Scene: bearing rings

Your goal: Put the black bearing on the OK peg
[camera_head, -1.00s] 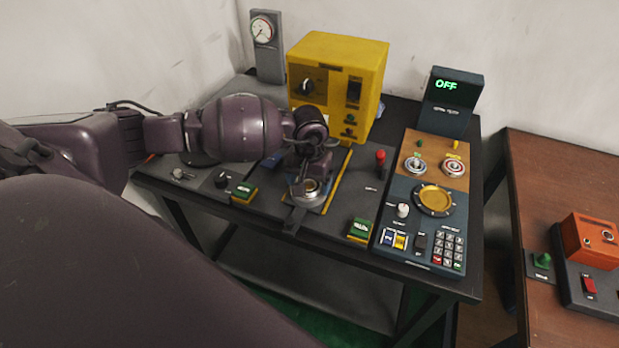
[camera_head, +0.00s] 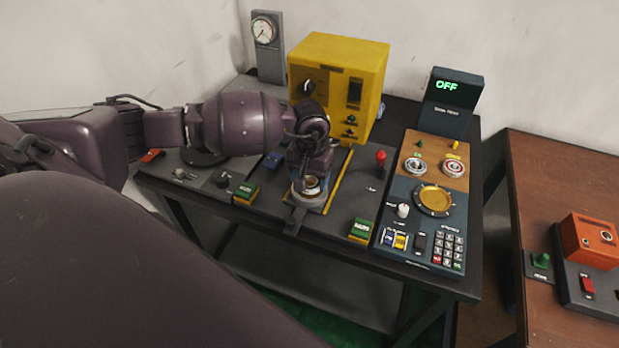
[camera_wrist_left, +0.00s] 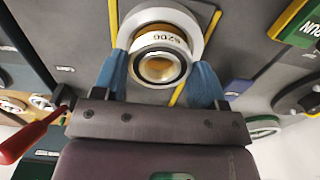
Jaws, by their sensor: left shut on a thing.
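My left gripper (camera_head: 309,187) is over the middle of the dark bench. In the left wrist view its two blue fingers (camera_wrist_left: 163,82) are shut on a bearing (camera_wrist_left: 159,42), a ring with a pale marked band, silver face and dark inner ring. A wider silver ring shows behind the bearing; I cannot tell whether they touch. The brown peg board (camera_head: 435,154) is at the right of the bench, with a left ring-shaped station (camera_head: 415,166) and a right one (camera_head: 453,168). The OK label is too small to read. My right gripper is not in view.
A yellow machine (camera_head: 338,85) stands behind my left gripper. A red-topped lever (camera_head: 381,158) rises between the gripper and the peg board. A gold round dish (camera_head: 434,200) and keypad (camera_head: 448,249) lie in front of the board. A display (camera_head: 452,92) reads OFF.

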